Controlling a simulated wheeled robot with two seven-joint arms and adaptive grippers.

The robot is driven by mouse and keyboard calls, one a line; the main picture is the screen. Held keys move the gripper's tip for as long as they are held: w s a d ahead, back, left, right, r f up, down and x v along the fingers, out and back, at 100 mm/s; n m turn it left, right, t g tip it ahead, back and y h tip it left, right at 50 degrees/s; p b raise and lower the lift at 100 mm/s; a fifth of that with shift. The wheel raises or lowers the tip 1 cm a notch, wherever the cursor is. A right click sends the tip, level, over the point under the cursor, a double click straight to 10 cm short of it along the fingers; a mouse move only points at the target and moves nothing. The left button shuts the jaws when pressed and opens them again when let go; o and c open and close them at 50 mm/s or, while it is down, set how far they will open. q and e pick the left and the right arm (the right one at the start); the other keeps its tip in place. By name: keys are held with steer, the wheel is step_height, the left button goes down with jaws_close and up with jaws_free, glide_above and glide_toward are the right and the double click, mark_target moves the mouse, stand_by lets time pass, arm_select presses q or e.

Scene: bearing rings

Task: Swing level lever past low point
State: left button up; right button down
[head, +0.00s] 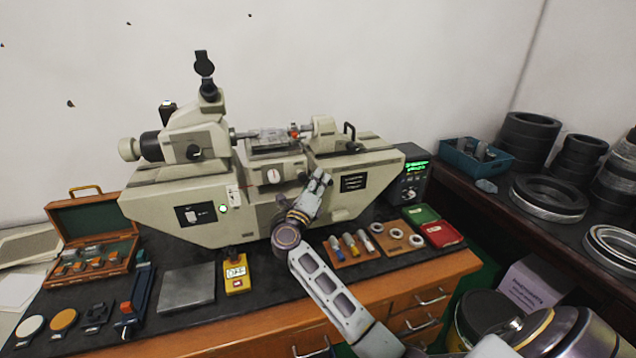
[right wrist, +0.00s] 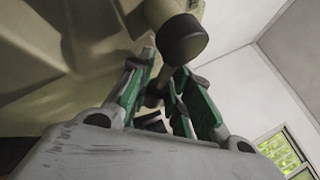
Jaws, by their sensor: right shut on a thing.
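The cream measuring machine (head: 250,195) stands on the dark bench top. My right gripper (head: 320,178) reaches up to the machine's front, just below its middle stage. In the right wrist view its two green-padded fingers (right wrist: 160,95) are closed around a dark, slim part (right wrist: 154,96), which looks like the lever. The fingers hide much of it, so I cannot tell its exact angle. A black round knob (right wrist: 183,40) on a cream stem sits just beyond the fingertips. My left gripper is in neither view.
A wooden board with rings and coloured-handled tools (head: 375,243) lies below right of my gripper. A yellow switch box (head: 236,273) and grey plate (head: 187,288) lie at the left front. A digital readout (head: 412,180) stands at the machine's right end.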

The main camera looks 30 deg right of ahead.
steer(key=n+t, duration=0.1)
steer(key=n, duration=0.1)
steer(key=r+n+t, duration=0.1)
steer(key=n+t, duration=0.1)
steer(key=r+n+t, duration=0.1)
steer(key=n, duration=0.1)
steer(key=shift+s+d+t, duration=0.1)
steer(key=shift+d+t, duration=0.1)
steer(key=shift+t, duration=0.2)
steer(key=shift+a+r+n+t+y, duration=0.1)
steer(key=shift+r+n+t+y, duration=0.2)
steer(key=shift+n+t+y, duration=0.7)
steer(key=shift+a+r+n+t+y, duration=0.15)
steer(key=shift+r+n+t, duration=0.35)
steer(key=shift+n, duration=0.95)
steer(key=shift+r+n+t+y, duration=0.15)
steer(key=shift+n+t+y, duration=0.4)
steer(key=shift+n+t, duration=0.55)
steer(key=c, duration=1.6)
jaws_free()
steer(key=shift+o, duration=0.2)
steer(key=v, duration=1.2)
steer(key=shift+a+r, duration=0.1)
